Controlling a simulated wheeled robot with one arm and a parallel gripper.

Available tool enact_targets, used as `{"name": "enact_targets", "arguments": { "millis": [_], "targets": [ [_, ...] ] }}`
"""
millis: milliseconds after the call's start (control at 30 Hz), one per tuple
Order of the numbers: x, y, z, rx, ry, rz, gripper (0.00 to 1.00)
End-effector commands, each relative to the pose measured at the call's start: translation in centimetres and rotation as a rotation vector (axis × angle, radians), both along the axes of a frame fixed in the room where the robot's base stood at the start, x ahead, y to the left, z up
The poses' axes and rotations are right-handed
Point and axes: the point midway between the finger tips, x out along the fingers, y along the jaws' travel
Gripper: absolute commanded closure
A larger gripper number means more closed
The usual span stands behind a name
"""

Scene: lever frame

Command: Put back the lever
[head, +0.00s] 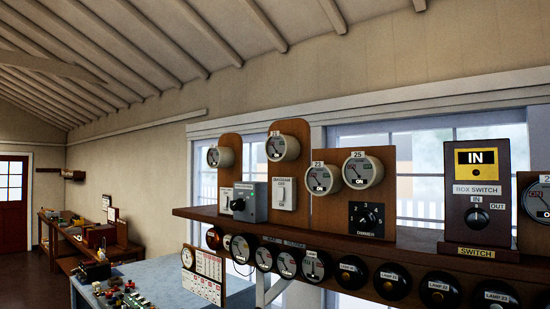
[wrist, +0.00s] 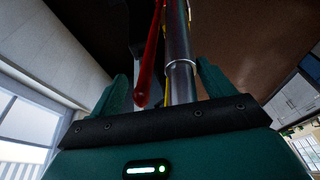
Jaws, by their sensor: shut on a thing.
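In the wrist view, my gripper (wrist: 164,86) has its two green fingers on either side of a polished grey metal lever shaft (wrist: 180,70). A slim red rod with a rounded end (wrist: 142,98) runs beside the shaft on its left, also between the fingers. A pale ring (wrist: 183,64) is around the shaft. My gripper is shut on the lever; the exact contact is hard to make out. The lever's lower part and its frame are not clear in this view. The head view shows neither my gripper nor the lever.
In the head view, a wooden shelf (head: 310,222) carries dials, a dimmer and a box switch (head: 478,190) marked IN. Lamp dials (head: 352,273) hang below it. A blue-grey table (head: 142,271) stands lower left, with benches farther back and a red door (head: 13,203).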

Motion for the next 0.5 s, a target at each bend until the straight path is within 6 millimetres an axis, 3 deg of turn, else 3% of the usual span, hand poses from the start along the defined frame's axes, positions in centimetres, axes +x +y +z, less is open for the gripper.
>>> {"name": "enact_targets", "arguments": {
  "millis": [500],
  "targets": [
    [1.2, -1.1, 7.9, -0.004, -0.010, -0.008, 0.27]
  ]
}}
